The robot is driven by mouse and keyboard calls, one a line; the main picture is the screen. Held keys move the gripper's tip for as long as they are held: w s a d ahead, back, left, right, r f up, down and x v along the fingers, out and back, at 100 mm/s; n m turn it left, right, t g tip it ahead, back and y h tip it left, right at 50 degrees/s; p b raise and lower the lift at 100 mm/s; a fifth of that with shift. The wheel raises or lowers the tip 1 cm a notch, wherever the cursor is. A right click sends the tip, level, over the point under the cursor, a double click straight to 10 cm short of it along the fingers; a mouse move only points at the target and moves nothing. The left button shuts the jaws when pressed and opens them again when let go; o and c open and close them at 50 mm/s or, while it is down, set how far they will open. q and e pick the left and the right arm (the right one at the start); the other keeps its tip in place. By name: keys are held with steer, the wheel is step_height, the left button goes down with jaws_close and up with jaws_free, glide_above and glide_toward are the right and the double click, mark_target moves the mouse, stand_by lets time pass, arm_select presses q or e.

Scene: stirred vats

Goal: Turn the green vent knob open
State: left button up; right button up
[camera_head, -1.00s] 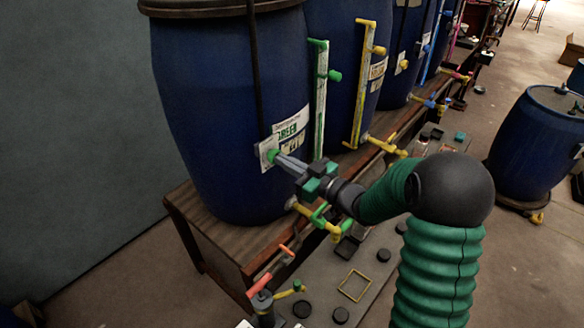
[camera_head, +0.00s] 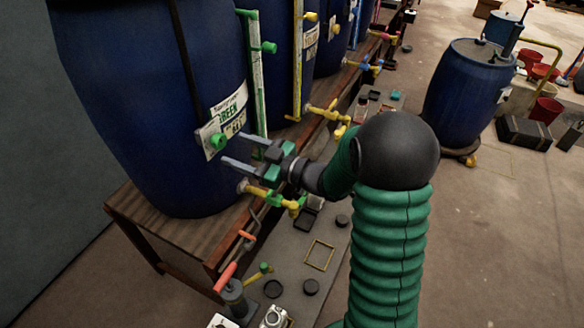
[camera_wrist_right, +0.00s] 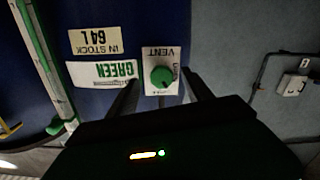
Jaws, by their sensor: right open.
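The green vent knob (camera_head: 218,141) sits on a white plate on the front of the near blue vat (camera_head: 150,90), beside the GREEN label (camera_head: 230,107). My right gripper (camera_head: 236,149) is open and empty in front of the vat. Its two pale fingers are spread and point toward the knob, apart from it. In the right wrist view the knob (camera_wrist_right: 161,76) shows between the two dark fingers, on the plate marked VENT. The small print around the knob is too blurred to read surely. My left gripper is out of view.
A yellow and green tap (camera_head: 270,196) juts out below my gripper. The vats stand on a wooden bench (camera_head: 180,235). A pump with a red handle (camera_head: 225,277) is in front.

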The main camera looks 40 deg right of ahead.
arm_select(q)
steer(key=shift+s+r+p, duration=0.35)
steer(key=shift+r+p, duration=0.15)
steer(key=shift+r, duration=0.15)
arm_select(e)
steer(key=v, duration=1.5)
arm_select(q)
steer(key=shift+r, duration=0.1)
arm_select(e)
steer(key=shift+a, duration=0.15)
steer(key=shift+s, duration=0.15)
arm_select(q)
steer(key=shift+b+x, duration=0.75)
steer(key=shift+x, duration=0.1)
arm_select(e)
steer(key=v, duration=1.6)
steer(key=shift+s+d, duration=0.25)
steer(key=shift+s, duration=0.05)
